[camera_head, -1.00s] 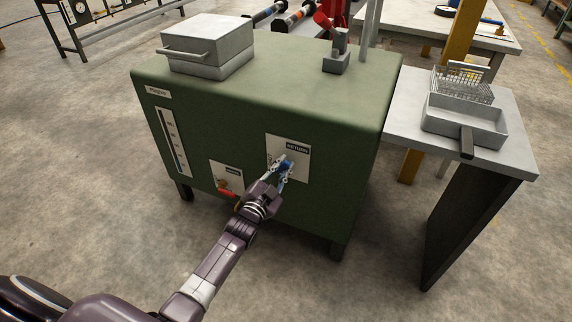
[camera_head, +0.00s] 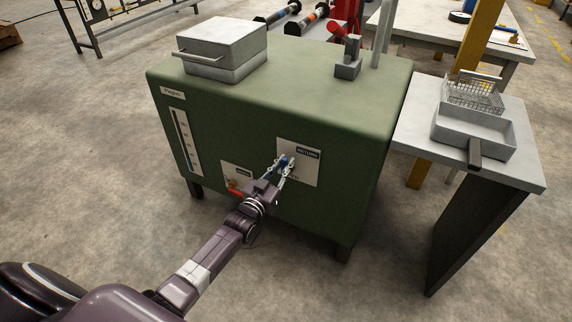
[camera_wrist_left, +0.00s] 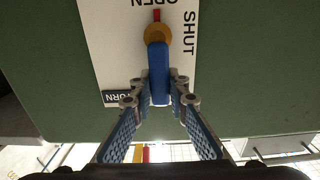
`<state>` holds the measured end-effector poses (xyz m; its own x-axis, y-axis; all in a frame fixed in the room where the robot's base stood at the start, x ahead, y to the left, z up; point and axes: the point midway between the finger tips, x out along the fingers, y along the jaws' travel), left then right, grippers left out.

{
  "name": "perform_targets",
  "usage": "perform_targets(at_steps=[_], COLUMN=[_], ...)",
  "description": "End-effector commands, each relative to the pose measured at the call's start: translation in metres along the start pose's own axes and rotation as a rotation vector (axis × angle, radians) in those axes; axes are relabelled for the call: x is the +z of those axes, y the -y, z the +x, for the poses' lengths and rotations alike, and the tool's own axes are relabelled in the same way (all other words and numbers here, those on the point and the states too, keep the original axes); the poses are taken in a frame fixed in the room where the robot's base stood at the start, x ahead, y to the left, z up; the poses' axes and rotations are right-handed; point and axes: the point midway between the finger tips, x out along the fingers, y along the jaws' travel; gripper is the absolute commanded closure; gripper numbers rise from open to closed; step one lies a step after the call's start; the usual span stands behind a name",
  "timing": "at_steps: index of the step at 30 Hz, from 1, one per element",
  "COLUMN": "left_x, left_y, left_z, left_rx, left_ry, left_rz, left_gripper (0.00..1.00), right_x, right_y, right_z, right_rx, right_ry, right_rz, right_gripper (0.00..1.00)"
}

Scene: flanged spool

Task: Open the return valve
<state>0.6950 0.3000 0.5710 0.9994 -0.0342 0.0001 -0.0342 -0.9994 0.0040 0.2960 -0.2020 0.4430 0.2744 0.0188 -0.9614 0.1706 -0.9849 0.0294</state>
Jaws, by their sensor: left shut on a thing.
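The return valve has a blue handle (camera_head: 283,161) on a white plate (camera_head: 312,170) on the front of a green cabinet. In the left wrist view the blue handle (camera_wrist_left: 159,75) runs from a brass-coloured hub (camera_wrist_left: 157,33) towards the dark RETURN label (camera_wrist_left: 122,97). A red tip on the hub's other side points towards the word OPEN; SHUT stands off to the side. My left gripper (camera_head: 282,168) is shut on the handle, and its fingers (camera_wrist_left: 160,92) show on both sides of it in the wrist view. My right gripper is not in view.
A second valve with a red handle (camera_head: 236,192) sits low and left on the cabinet (camera_head: 225,125), close to my left arm. A grey lidded box (camera_head: 222,48) stands on top. A side table (camera_head: 408,135) with a tray (camera_head: 470,142) and wire basket (camera_head: 474,95) stands right.

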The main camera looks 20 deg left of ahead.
Motion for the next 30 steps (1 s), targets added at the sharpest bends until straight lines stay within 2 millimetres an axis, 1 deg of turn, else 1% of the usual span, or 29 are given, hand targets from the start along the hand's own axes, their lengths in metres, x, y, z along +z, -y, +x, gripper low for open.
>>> perform_targets(at_steps=[13, 14, 18, 19, 26, 30], left_x=[0.0022, 0.0022, 0.0017, 0.0015, 0.0006, 0.0011], left_y=[0.0007, 0.0007, 0.0007, 0.0007, 0.0006, 0.0005], left_z=[-0.0008, -0.0008, -0.0006, -0.0006, -0.0003, -0.0055], left_rx=[-0.001, -0.001, -0.001, -0.001, 0.000, 0.000], left_ry=[0.004, 0.004, 0.003, 0.003, 0.001, 0.001], left_rz=[-0.017, -0.017, -0.015, -0.014, -0.012, -0.012], left_gripper=[1.00, 0.84, 0.69, 0.67, 0.67, 0.67], right_x=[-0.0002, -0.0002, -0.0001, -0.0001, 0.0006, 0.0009], right_y=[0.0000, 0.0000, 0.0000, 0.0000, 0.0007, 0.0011], right_z=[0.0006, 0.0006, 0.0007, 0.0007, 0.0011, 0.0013], right_rx=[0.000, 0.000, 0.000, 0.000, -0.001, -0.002], right_ry=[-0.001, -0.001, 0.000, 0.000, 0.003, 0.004], right_rz=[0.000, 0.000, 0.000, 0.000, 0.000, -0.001], right_gripper=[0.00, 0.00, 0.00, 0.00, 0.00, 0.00])
